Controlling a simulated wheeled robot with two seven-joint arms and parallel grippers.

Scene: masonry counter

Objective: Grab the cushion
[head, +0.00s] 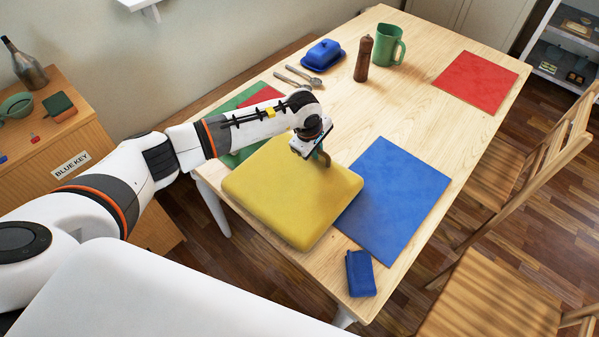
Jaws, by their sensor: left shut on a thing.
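A yellow square cushion (285,195) lies at the near left part of the wooden table, partly over the edge of a blue mat. My left gripper (322,160) reaches down onto the far right part of the cushion and is shut on it. The fingertips are small and partly hidden against the yellow fabric. I cannot tell whether the cushion is lifted off the table. My right gripper is not in the head view.
The wooden table (430,110) also holds a blue mat (395,200), red mat (475,82), green mat (245,145), blue butter dish (323,54), spoons (297,76), pepper mill (363,58), green jug (388,46) and blue case (360,273). Chairs (490,300) stand at right.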

